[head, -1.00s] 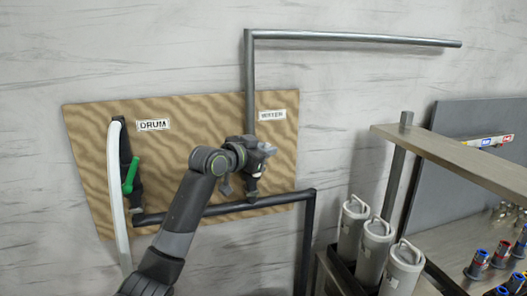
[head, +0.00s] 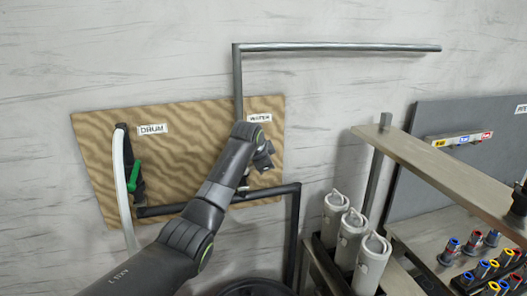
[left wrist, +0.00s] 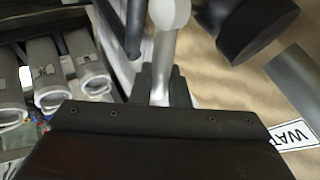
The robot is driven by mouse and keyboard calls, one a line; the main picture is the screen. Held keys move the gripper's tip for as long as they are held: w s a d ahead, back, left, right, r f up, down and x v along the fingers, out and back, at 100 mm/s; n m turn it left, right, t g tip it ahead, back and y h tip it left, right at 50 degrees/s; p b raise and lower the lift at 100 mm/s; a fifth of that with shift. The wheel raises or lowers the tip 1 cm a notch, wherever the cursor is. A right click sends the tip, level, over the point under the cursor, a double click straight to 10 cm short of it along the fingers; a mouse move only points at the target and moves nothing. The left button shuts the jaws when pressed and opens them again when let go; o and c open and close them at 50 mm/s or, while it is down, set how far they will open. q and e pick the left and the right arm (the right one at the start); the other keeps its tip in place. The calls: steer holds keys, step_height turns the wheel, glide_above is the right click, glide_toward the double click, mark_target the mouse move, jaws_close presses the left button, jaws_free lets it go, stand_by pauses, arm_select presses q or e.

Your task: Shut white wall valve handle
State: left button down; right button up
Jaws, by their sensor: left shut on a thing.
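The white valve handle (left wrist: 162,62) shows in the left wrist view as a pale bar with a rounded end, between my dark left gripper fingers (left wrist: 160,88). In the head view my left gripper (head: 262,160) is at the valve below the WATER label (head: 259,118), on the tan wavy board (head: 185,150). My wrist and gripper hide most of this valve and its handle there. My left gripper is shut on the white handle. My right gripper is not in view.
A green handle (head: 134,176) and white hose (head: 120,165) are at the DRUM valve, left. A grey pipe (head: 238,85) rises above the board; a dark pipe (head: 294,225) drops beside it. White canisters (head: 350,240) and a shelf (head: 430,170) stand at right.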

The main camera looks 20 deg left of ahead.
arm_select(q)
steer(key=shift+d+f+m+g+y+p, duration=0.15)
steer(key=shift+f+m+g+y+p, duration=0.2)
steer(key=shift+f+g+y, duration=0.55)
steer(key=shift+f+y, duration=0.1)
steer(key=shift+y, duration=0.1)
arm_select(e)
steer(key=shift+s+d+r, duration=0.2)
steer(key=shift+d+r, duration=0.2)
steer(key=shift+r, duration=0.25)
arm_select(q)
steer(key=c, duration=1.4)
jaws_free()
steer(key=shift+w, duration=0.1)
steer(key=shift+r, duration=0.15)
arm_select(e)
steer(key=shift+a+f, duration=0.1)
